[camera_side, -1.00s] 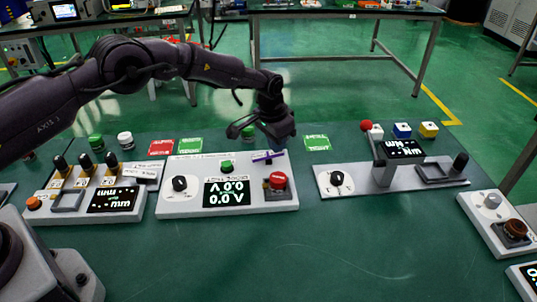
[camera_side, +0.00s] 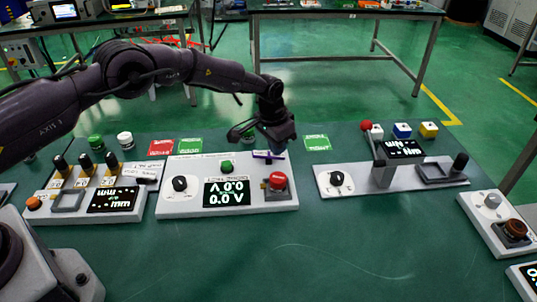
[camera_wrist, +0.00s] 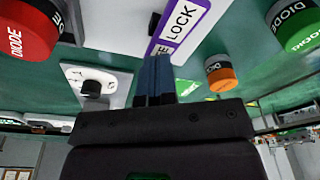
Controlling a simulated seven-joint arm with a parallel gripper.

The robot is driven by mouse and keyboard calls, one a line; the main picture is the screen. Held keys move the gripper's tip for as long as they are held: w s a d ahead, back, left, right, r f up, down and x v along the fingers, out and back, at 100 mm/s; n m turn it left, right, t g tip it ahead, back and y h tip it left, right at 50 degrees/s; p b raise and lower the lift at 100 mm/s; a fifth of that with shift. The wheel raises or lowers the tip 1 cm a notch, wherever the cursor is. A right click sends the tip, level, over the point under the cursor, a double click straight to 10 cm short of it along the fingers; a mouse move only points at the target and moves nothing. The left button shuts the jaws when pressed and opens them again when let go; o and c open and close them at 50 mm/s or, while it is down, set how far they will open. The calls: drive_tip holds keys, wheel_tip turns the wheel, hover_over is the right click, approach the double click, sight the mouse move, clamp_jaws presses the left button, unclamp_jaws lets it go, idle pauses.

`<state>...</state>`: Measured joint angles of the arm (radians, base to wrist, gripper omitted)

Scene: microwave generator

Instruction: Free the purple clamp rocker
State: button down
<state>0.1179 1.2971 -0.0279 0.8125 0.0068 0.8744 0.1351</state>
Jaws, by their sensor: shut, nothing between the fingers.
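The purple clamp rocker (camera_side: 265,154) is a small bar at the back right of the middle white panel (camera_side: 170,207). In the side view its right end looks slightly lower than its left. In the wrist view the rocker (camera_wrist: 185,27) is a white plate with purple edges and the word LOCK, partly covered by my fingers. My gripper (camera_side: 277,151) is over the rocker's right part, pointing down. Its blue fingers (camera_wrist: 155,75) are together with nothing between them. The fingertips overlap the rocker in view and seem to touch it.
On the same panel are a red button (camera_side: 278,181), a green button (camera_side: 226,167), a black knob (camera_side: 180,184) and a display (camera_side: 227,192). A panel with a red-balled lever (camera_side: 366,126) stands to the right. The front table area is clear.

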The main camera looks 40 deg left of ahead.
drive_tip(key=shift+s+r, duration=0.1)
drive_tip(key=shift+r, duration=3.25)
drive_tip(key=shift+s+a+f+g, duration=0.15)
drive_tip(key=shift+s+f+g, duration=0.25)
drive_tip(key=shift+s+f, duration=0.75)
drive_tip(key=shift+s+a+r, duration=0.1)
drive_tip(key=shift+s+r, duration=0.05)
drive_tip(key=shift+s, duration=0.3)
drive_tip(key=shift+s+a+r, duration=0.1)
drive_tip(key=shift+s+r, duration=0.05)
drive_tip(key=shift+s, duration=0.25)
drive_tip(key=s+a+r+n, duration=0.2)
drive_tip(key=s+a+r, duration=0.2)
drive_tip(key=s+r, duration=1.15)
drive_tip(key=s+a+r+t, duration=0.1)
drive_tip(key=s+r, duration=0.2)
drive_tip(key=s, duration=0.3)
drive_tip(key=s+a+r+t, duration=0.1)
drive_tip(key=s+r+t, duration=0.1)
drive_tip(key=s, duration=0.5)
drive_tip(key=s+a+r+n+t, duration=0.1)
drive_tip(key=s+r, duration=0.4)
drive_tip(key=s, duration=0.1)
drive_tip(key=shift+s+a+t, duration=0.15)
drive_tip(key=shift+s+t, duration=0.15)
